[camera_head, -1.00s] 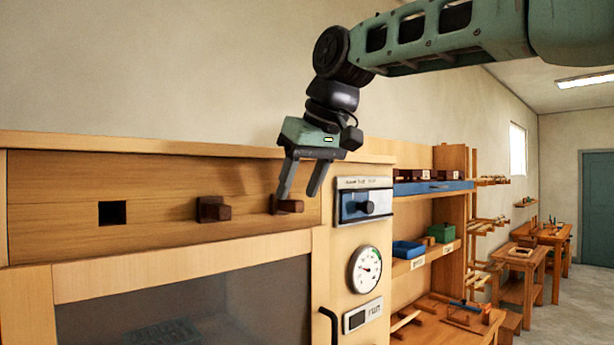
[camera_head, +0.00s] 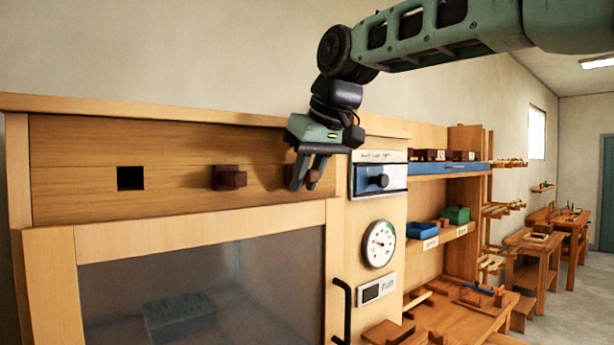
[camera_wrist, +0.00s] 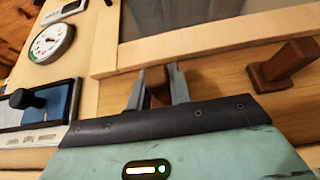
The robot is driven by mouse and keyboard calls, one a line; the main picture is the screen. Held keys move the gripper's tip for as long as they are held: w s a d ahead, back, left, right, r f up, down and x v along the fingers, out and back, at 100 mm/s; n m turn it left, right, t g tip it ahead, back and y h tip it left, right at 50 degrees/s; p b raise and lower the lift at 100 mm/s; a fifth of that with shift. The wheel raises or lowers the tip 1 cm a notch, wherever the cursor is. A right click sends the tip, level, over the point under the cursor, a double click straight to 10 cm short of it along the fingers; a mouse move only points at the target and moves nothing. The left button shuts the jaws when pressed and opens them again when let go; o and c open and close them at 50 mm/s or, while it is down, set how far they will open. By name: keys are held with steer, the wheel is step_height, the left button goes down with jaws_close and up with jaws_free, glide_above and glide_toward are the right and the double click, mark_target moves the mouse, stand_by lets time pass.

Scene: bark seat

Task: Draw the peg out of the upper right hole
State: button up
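A pale wooden panel (camera_head: 80,194) spans the top of the cabinet. At its right end is a dark brown peg (camera_head: 313,177), mostly hidden by my gripper in the head view. My gripper (camera_head: 306,184) reaches down to it with a finger on each side. In the wrist view the fingers (camera_wrist: 158,78) are close together, with the brown peg (camera_wrist: 158,96) between them; they look shut on it. A second brown peg (camera_head: 229,177) stands out from the panel's middle, left of my gripper; it also shows in the wrist view (camera_wrist: 284,65). A dark square hole (camera_head: 130,178) at the left is empty.
Right of the panel are a blue plate with a black knob (camera_head: 378,181), a round dial (camera_head: 379,244) and a black handle (camera_head: 341,310). A glazed front (camera_head: 205,270) lies below. Shelves with boxes (camera_head: 455,215) stand further right. The wall above is clear.

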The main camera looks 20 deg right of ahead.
jaws_close()
steer(key=s+d+b, duration=0.3)
steer(key=s+b, duration=0.1)
steer(key=s, duration=0.5)
steer(key=shift+s, duration=0.4)
stand_by(0.8)
steer(key=shift+d, duration=0.1)
steer(key=shift+d, duration=0.1)
stand_by(0.4)
